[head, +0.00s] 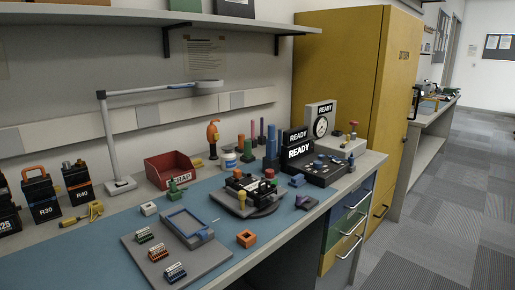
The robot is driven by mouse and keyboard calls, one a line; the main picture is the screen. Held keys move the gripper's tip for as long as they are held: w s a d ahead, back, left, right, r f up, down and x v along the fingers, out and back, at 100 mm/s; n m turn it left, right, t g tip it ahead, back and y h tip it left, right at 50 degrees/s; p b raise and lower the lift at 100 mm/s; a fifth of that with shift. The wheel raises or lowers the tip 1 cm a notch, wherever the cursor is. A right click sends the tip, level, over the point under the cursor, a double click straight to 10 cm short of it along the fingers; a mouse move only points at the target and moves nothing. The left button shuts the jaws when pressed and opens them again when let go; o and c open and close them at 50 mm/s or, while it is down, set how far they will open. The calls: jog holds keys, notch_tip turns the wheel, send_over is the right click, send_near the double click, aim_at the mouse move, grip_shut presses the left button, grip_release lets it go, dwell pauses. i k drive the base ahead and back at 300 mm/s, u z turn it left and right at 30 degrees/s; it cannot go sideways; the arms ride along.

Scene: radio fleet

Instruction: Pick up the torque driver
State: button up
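An orange upright tool (213,137), which looks like the torque driver, stands near the back of the bench, against the wall side. It is between the red bin and the block of colored posts. It is small in view, so I cannot tell its exact shape or whether it rests in a holder. A yellow tool (84,215) lies at the left of the bench; I cannot tell what kind it is. My gripper is not in view.
A red bin (172,170), a white jar (229,159) and a desk lamp (113,140) stand near the orange tool. A round stand with a dark device (256,193) is in front. The carpeted floor (425,225) at right is clear.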

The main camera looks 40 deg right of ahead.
aim_at(271, 143)
jog(key=u, duration=0.8)
jog(key=k, duration=0.3)
jog(key=z, duration=2.1)
